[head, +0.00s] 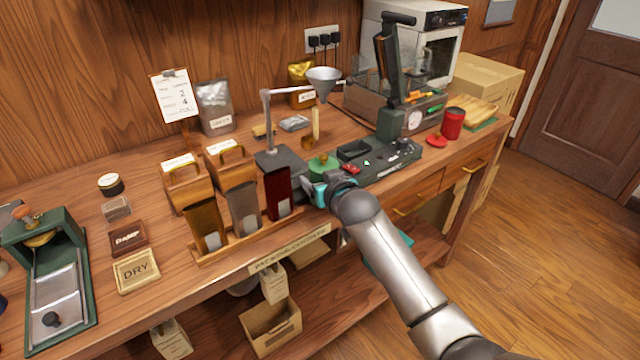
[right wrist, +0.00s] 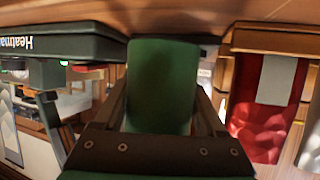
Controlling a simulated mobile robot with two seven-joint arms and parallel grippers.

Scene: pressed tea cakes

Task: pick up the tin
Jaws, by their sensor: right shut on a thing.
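A green tin (head: 323,167) with a small knob on top stands at the middle of the bench, beside the red packet and the green machine base. My right gripper (head: 317,193) reaches it from the front. In the right wrist view the green tin (right wrist: 162,80) fills the space between the fingers of the right gripper (right wrist: 163,105), which is shut on it. The tin's far end is close to the wooden bench top; I cannot tell whether it touches. Its lower part is hidden by the gripper in the head view. My left gripper is not in view.
A wooden rack (head: 235,243) with several tea packets, including a red one (head: 278,190), is close on the left. The green press machine (head: 375,168) is close on the right. A funnel stand (head: 268,125) rises behind. A red canister (head: 452,123) stands farther right.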

